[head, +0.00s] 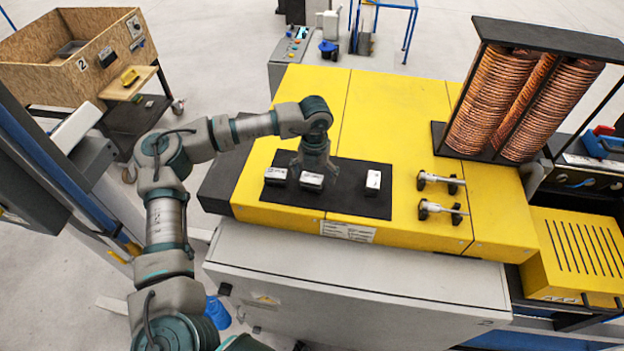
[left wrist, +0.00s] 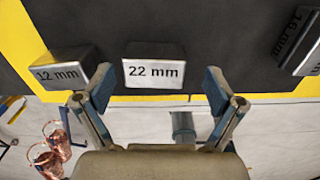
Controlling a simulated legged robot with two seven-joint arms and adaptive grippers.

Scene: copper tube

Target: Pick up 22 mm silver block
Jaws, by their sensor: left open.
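The 22 mm silver block (left wrist: 154,68) has a white face labelled "22 mm" and sits on the black mat, centred between my fingertips in the left wrist view. In the head view it is the middle block (head: 312,181). My left gripper (left wrist: 158,84) is open, one finger to each side of the block, with nothing held. In the head view my left gripper (head: 314,164) points down just over this block. Its exact height above the block is hard to judge. My right gripper is not in view.
The 12 mm block (left wrist: 62,74) is close on the left, near the left finger. The 16 mm block (left wrist: 300,42) is farther right. The black mat (head: 345,200) lies on a yellow machine top (head: 395,120). Two metal fittings (head: 440,196) and copper coils (head: 500,105) stand to the right.

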